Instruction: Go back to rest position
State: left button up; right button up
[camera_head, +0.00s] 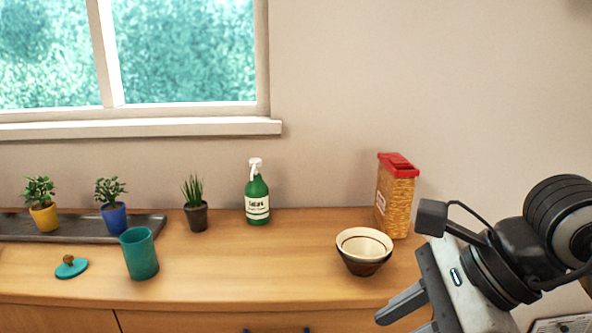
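My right gripper (405,308) comes in from the right edge, in front of the counter's right end. One grey finger shows clearly, pointing left and down. The other finger is mostly cut off by the bottom edge, so the gap between them cannot be judged. No object shows at the visible fingertip. My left gripper is not in view.
The wooden counter (230,290) holds a cream-and-brown bowl (364,262), a red-lidded box (395,205), a green spray bottle (257,200), a teal cup (139,254), a teal lid (71,267) and small potted plants. Its front middle is clear.

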jog(key=s+a+r+m+g+y, duration=0.5)
jog(key=a+m+y, duration=0.3)
jog(key=y, duration=0.5)
jog(key=w+d+f+m+t+h, duration=0.3)
jog(key=w+m+t, duration=0.2)
jog(key=m+t, duration=0.75)
jog(key=w+d+f+m+t+h, duration=0.4)
jog(key=m+t, duration=0.5)
jog(key=m, duration=0.7)
jog(key=d+f+m+g+h, duration=0.1)
jog(key=d+f+m+h, duration=0.2)
jog(key=f+m+h, duration=0.7)
jog(key=s+f+m+g, duration=0.2)
jog(key=s+f+g, duration=0.1)
jog(key=f, duration=0.6)
jog(key=s+f+m+g, duration=0.3)
jog(key=s+f, duration=0.3)
jog(key=f, duration=0.3)
jog(key=shift+d+g, duration=0.35)
jog(key=shift+g, duration=0.3)
